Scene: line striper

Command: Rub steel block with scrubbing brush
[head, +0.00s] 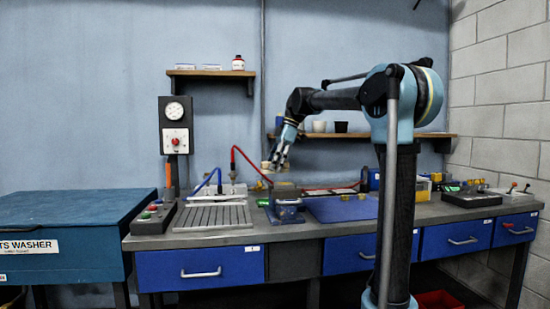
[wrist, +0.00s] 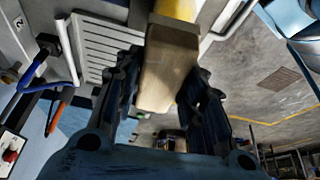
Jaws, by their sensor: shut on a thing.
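My gripper (head: 276,160) is shut on the scrubbing brush (head: 267,166), holding it in the air above the bench. In the wrist view the brush shows as a tan wooden block (wrist: 168,70) between the two dark fingers of my gripper (wrist: 165,95); its bristles cannot be made out. A blue vise (head: 288,212) stands on the bench below and slightly right of my gripper. A dull grey-brown block (head: 286,190), which looks like the steel block, sits at the top of the vise. The brush is apart from it.
A grooved drain tray (head: 212,216) lies left of the vise, and a blue mat (head: 342,208) lies right of it. A red hose (head: 243,157) arches close to my gripper. A control box (head: 153,218) stands at the left, and a wall shelf (head: 350,135) runs behind my arm.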

